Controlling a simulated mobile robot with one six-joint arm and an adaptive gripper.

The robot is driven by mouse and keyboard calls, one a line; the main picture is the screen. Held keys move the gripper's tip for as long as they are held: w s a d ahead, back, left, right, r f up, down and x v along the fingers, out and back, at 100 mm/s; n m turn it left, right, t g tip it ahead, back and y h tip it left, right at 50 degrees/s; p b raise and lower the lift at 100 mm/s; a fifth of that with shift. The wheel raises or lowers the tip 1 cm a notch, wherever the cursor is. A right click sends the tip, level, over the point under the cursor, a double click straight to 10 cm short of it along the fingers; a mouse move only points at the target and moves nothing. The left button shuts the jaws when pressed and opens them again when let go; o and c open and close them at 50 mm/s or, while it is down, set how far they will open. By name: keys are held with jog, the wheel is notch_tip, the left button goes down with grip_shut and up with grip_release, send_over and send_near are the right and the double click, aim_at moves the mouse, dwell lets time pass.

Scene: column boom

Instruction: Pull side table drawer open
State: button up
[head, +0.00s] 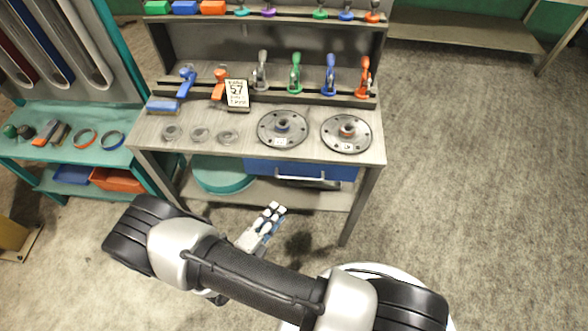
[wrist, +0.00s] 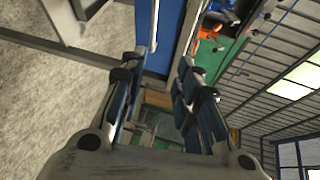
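The side table (head: 375,152) has a blue drawer (head: 300,168) under its top, right of centre. The drawer looks shut, with a dark and silver bar-like handle (head: 307,182) low on its front. My gripper (head: 272,213) is in front of the table, below and left of the handle in the head view. In the wrist view my gripper (wrist: 157,78) is open with two spread, empty fingers. The blue drawer front (wrist: 170,35) shows beyond and between the fingertips, with a thin pale bar (wrist: 154,25) along it. I see no contact with the handle.
Two round metal flanges (head: 283,128) and a sign reading 57 (head: 236,93) stand on the tabletop. Coloured clamps line the shelf behind. A teal round container (head: 222,175) sits on the lower shelf. A teal bench (head: 95,150) is at left. Floor at right is clear.

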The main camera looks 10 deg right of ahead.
jog(key=w+d+f+n+t+b, duration=0.1)
jog(key=w+d+f, duration=0.4)
jog(key=w+d, duration=0.6)
jog(key=shift+w+n+y+b, duration=0.3)
jog(key=shift+w+b, duration=0.55)
jog(key=shift+w, duration=0.2)
jog(key=shift+a+f, duration=0.1)
jog(key=shift+c, duration=0.5)
grip_shut()
